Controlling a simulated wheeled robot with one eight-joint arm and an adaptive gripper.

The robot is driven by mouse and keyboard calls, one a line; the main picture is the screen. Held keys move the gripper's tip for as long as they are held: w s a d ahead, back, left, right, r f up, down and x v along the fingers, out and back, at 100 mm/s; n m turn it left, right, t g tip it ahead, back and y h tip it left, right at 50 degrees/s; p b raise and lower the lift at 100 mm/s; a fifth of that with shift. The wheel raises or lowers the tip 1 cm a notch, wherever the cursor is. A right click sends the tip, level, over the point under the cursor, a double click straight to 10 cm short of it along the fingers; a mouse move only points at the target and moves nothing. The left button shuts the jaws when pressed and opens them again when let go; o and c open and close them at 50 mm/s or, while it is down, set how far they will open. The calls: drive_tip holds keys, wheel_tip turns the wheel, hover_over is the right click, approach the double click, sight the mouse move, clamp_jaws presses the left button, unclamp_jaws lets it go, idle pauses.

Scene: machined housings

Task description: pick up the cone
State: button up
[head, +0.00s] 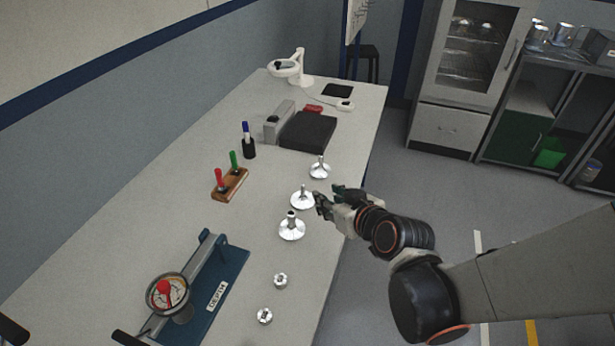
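Three shiny metal pieces with a wide round base and a narrower top stand upright in a row near the right edge of the table. They are a far piece (320,168), a middle piece (301,199) and a near piece (292,230). I cannot tell which one is the cone. My gripper (328,199) reaches in from the right, just right of the middle piece. Its dark fingers look spread apart with nothing between them. I cannot tell whether a finger touches the middle piece.
Two small metal parts (280,281) (265,316) lie nearer on the table (345,130). A dial gauge (167,292) on a blue base (215,297) stands at the lower left. A wooden pen block (230,185) and a black plate (307,131) lie further back.

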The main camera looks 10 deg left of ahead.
drive_tip(key=b, duration=0.3)
hover_over(305, 203)
drive_tip(key=s+d, duration=0.3)
wheel_tip(305, 203, down, 4)
drive_tip(key=shift+d+f, duration=0.1)
drive_tip(key=b+x, duration=0.2)
drive_tip(key=x, duration=0.3)
drive_tip(key=shift+a, duration=0.25)
drive_tip(key=shift+s, duration=0.1)
clamp_jaws()
